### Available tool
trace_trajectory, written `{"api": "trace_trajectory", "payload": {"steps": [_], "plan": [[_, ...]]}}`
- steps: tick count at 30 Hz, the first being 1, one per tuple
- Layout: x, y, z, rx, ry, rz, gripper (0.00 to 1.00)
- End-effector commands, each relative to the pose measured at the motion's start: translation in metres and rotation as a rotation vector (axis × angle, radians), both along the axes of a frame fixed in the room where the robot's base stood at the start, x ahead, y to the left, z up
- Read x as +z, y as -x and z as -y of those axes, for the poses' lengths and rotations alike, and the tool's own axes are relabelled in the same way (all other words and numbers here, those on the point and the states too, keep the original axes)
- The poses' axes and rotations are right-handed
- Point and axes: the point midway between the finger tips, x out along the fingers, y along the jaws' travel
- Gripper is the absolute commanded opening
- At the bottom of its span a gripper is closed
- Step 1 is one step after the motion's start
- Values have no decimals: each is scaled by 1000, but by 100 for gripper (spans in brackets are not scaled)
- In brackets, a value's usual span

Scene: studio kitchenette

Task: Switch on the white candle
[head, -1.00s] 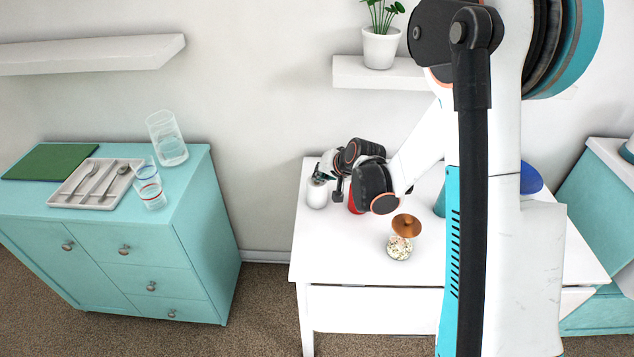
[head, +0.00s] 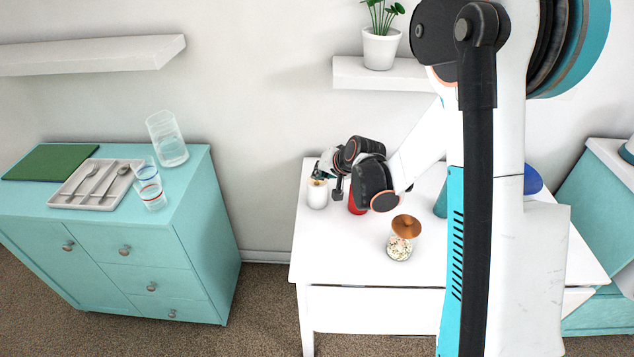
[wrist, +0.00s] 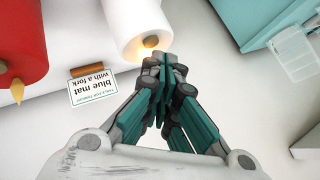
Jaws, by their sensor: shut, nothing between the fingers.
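The white candle (head: 317,194) stands upright at the left back of the white table (head: 345,255). In the wrist view the white candle (wrist: 128,18) shows at the top, and its tip glows warm yellow-orange. My gripper (head: 322,171) is at the candle's top. In the wrist view my gripper (wrist: 160,65) is shut and empty, its fingertips close beside the glowing tip. I cannot tell whether they touch it. The red candle (head: 356,205) is partly hidden behind my wrist; in the wrist view the red candle (wrist: 20,45) has a tip with no glow.
A printed card (wrist: 92,88) lies between the candles. A jar with a brown lid (head: 401,246) stands nearer the table's front. A teal cabinet (head: 190,235) with a cutlery tray (head: 78,206) and glasses (head: 168,145) is left. The table's front left is clear.

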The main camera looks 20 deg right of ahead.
Motion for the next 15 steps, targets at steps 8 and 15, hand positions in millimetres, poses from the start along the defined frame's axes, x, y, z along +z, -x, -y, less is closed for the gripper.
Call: {"api": "trace_trajectory", "payload": {"steps": [8,15], "plan": [[16,0,0,0,0,0,0],[38,0,0,0,0,0,0]]}}
